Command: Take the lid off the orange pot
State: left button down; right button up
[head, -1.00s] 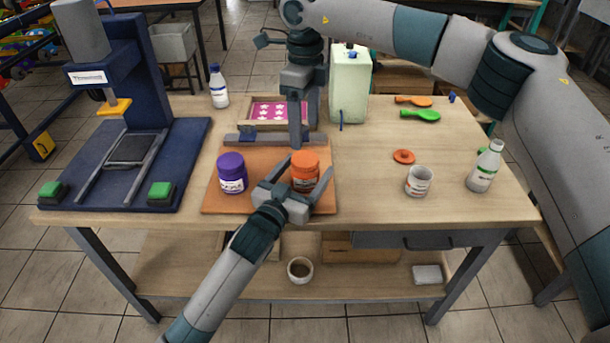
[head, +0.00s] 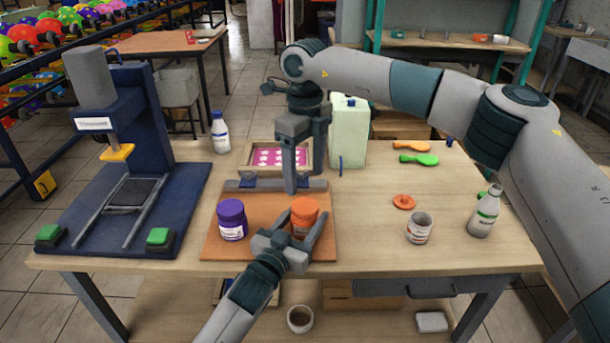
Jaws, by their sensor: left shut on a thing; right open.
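The orange pot (head: 304,209) stands upright on the brown board near the front of the table. My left gripper (head: 304,222) is shut on it from the front, one finger on each side. The pot's top is orange; I cannot tell whether a lid is on it. A flat orange disc (head: 403,202) lies on the table to the right; it looks like a lid.
A purple pot (head: 232,220) stands left of the orange pot on the brown board (head: 262,252). A framed pink screen (head: 278,157) and a green canister (head: 348,135) stand behind. A white cup (head: 419,228) and bottle (head: 484,212) are at the right, the blue press (head: 150,130) at the left.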

aim_at(305, 206)
jog(key=m, duration=0.5)
jog(key=shift+m, duration=0.3)
jog(key=m, duration=0.5)
jog(key=shift+m, duration=0.4)
jog(key=m, duration=0.5)
jog(key=shift+m, duration=0.4)
jog(key=m, duration=0.6)
jog(key=shift+m, duration=0.4)
jog(key=shift+f, duration=0.15)
jog(key=shift+f, duration=3.85)
